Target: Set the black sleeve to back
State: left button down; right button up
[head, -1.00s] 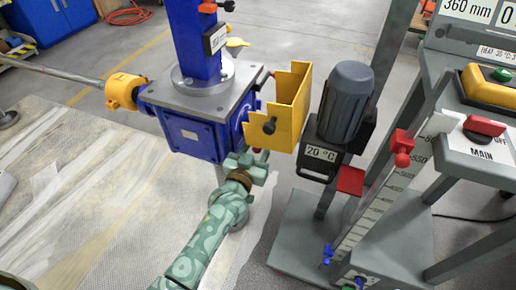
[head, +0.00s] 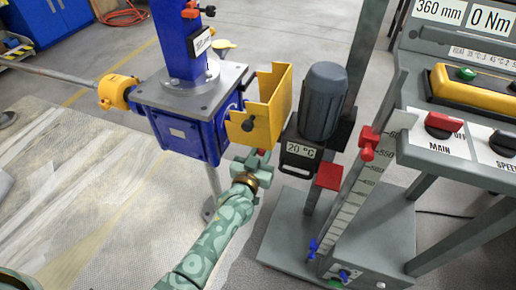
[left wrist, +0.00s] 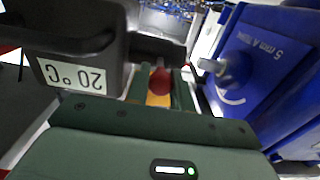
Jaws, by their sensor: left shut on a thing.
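My left gripper (head: 258,163) is below the yellow guard (head: 262,112), between the blue gearbox (head: 178,125) and the grey motor (head: 323,100). It is shut on a red ball knob (head: 264,155); the knob also shows between the fingers in the left wrist view (left wrist: 161,81). A dark cylindrical part (left wrist: 155,50), apparently the black sleeve, lies just beyond the knob in the left wrist view. The guard hides the sleeve in the head view, so I cannot read its exact position. My right gripper is not in view.
The motor's black housing with a 20 °C label (head: 299,150) is close to the gripper. A red block (head: 328,176), a scale post (head: 345,205) and a control desk (head: 470,125) stand to the right. Pale floor sheeting (head: 100,190) is open at the left.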

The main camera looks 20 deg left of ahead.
pick_arm(q)
jog(key=shift+d, duration=0.25)
jog(key=c, duration=1.3)
grip_release()
jog(key=shift+d, duration=0.15)
jog(key=shift+o, duration=0.2)
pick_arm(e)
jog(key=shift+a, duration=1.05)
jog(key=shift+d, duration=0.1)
pick_arm(q)
jog(key=shift+s, duration=0.15)
jog(key=s+p, duration=0.5)
jog(key=s, duration=1.1)
jog(key=shift+a, duration=0.35)
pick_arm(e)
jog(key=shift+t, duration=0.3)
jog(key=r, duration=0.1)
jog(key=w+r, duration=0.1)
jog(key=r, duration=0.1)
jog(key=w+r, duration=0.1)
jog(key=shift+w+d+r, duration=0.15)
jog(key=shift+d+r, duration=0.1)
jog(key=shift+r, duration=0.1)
